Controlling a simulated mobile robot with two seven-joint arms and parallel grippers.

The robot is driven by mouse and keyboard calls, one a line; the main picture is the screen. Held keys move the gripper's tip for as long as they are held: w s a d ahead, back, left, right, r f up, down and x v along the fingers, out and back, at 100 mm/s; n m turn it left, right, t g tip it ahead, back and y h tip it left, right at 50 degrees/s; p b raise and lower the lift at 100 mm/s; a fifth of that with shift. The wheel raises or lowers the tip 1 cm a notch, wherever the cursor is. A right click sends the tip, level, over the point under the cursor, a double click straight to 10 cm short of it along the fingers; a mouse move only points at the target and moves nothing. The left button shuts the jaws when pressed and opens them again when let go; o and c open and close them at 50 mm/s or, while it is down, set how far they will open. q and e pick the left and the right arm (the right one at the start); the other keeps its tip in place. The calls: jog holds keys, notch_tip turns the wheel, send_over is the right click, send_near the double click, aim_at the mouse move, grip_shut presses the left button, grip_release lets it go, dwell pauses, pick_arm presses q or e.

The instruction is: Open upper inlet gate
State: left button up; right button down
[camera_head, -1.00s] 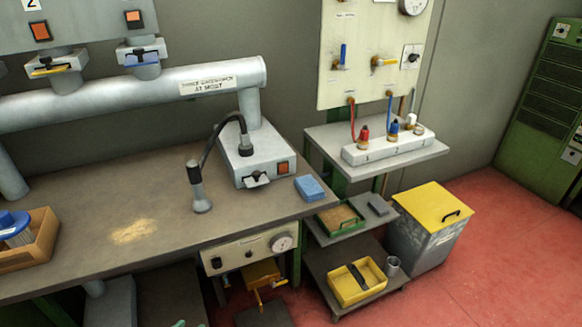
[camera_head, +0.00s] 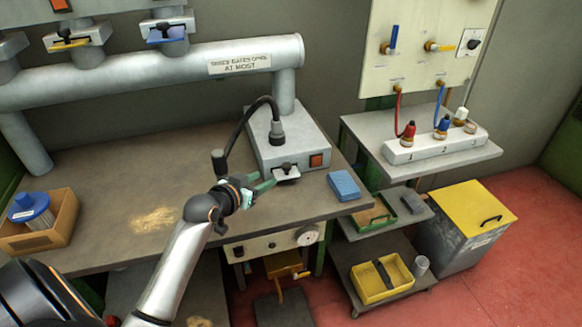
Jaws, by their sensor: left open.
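A grey metal box (camera_head: 300,145) stands on the bench with a small gate (camera_head: 285,171) with a dark handle on its front. My left gripper (camera_head: 268,182) is open, its greenish fingers pointing right at this gate, just left of and close to its handle. Whether they touch cannot be told. Two more gates sit above the big pipe, one with a yellow handle (camera_head: 68,42) and one with a blue handle (camera_head: 166,34). No label names the upper inlet gate. My right gripper is not in view.
The bench top (camera_head: 110,180) carries a blue block (camera_head: 343,184) right of the gate and a wooden tray (camera_head: 45,230) at the left. A black flexible hose (camera_head: 240,125) arches from the box. A yellow-lidded bin (camera_head: 470,210) stands on the floor.

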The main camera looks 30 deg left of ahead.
aim_at(284, 168)
pick_arm(q)
jog(key=x, duration=1.1)
jog(key=shift+w+f+b, duration=0.25)
jog(key=shift+b, duration=0.1)
grip_shut()
dwell(1.1)
